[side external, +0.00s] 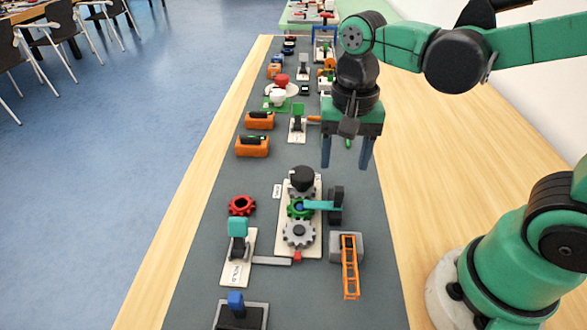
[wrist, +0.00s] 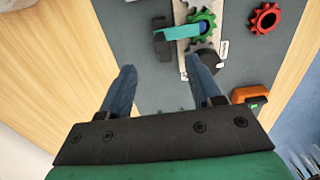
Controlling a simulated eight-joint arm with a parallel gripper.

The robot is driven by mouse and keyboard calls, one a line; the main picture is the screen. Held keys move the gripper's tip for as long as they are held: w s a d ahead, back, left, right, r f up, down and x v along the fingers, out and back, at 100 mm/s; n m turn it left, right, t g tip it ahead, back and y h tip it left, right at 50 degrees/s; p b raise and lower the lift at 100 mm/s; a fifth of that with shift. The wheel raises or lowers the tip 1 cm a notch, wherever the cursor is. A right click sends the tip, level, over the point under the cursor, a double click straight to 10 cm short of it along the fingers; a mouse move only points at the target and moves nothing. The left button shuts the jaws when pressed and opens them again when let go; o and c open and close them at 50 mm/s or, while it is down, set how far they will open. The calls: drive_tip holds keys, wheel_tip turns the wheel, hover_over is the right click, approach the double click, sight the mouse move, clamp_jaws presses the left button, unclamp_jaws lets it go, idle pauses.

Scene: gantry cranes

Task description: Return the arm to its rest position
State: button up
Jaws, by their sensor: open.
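My gripper (side external: 347,152) hangs on the green arm above the grey mat (side external: 190,300), fingers pointing down, behind the gear board in the side view. Its two blue fingers are apart with nothing between them, which also shows in the wrist view (wrist: 162,88). The gripper is clear of the objects beneath it, and its height above the mat is hard to judge.
A gear board (side external: 312,246) with grey and green gears, a black knob (side external: 302,178) and a teal lever (side external: 318,205) stands below. A red gear (side external: 241,205), orange boxes (side external: 252,146) and an orange ladder piece (side external: 350,268) are nearby.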

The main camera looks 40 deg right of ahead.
drive_tip(key=d+n+t, duration=0.1)
drive_tip(key=n+t, duration=0.1)
drive_tip(key=n, duration=0.1)
drive_tip(key=w+d+r+n+t, duration=0.1)
drive_tip(key=n+t, duration=0.1)
drive_tip(key=n, duration=0.1)
drive_tip(key=d+r+n+t, duration=0.1)
drive_tip(key=n+t, duration=0.2)
drive_tip(key=shift+w+r, duration=0.1)
drive_tip(key=shift+w, duration=0.05)
